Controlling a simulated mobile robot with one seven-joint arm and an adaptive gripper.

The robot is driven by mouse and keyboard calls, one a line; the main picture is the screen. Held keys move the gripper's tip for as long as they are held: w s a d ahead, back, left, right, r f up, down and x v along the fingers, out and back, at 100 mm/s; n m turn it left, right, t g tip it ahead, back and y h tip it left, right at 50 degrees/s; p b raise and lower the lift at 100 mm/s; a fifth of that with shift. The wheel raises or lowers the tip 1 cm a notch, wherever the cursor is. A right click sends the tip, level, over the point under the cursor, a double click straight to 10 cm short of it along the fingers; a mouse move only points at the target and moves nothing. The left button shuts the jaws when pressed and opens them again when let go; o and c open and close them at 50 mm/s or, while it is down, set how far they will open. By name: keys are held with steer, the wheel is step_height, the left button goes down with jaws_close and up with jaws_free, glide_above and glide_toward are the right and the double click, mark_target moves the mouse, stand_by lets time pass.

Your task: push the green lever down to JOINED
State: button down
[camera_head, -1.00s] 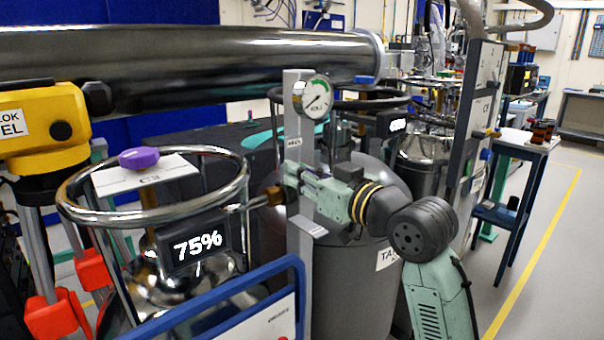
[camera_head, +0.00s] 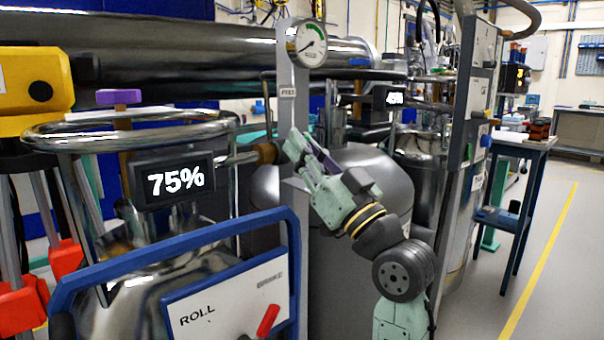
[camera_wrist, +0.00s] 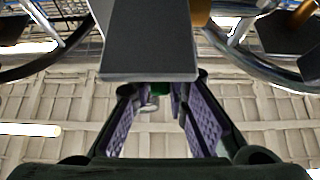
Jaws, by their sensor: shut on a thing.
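My gripper (camera_head: 303,150) is at the grey upright post (camera_head: 296,105) in the head view, its fingers tilted up and to the left. In the wrist view my gripper (camera_wrist: 160,92) has its two purple-padded fingers around a small dark green piece (camera_wrist: 181,90), which looks like the green lever. Most of this lever is hidden by the fingers and by a dark grey block (camera_wrist: 150,40) in front. In the head view the lever cannot be told apart from the pale green gripper. A small label (camera_head: 288,92) on the post is too small to read surely.
A round gauge (camera_head: 307,43) tops the post. Left stand a "75%" display (camera_head: 172,181) and a ringed steel vessel (camera_head: 150,270). A blue-framed ROLL/BRAKE panel (camera_head: 225,305) with a red handle (camera_head: 268,320) is in front. Open floor (camera_head: 565,270) lies right.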

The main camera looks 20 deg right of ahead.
steer(key=f+t+b, duration=0.1)
steer(key=t+b, duration=0.1)
steer(key=b, duration=0.2)
steer(key=shift+s+f+y+b, duration=0.1)
steer(key=shift+f+y+b, duration=0.2)
steer(key=shift+f+y, duration=0.1)
steer(key=shift+r, duration=0.1)
steer(key=shift+d, duration=0.1)
steer(key=c, duration=1.6)
jaws_free()
steer(key=shift+o, duration=0.2)
steer(key=v, duration=1.2)
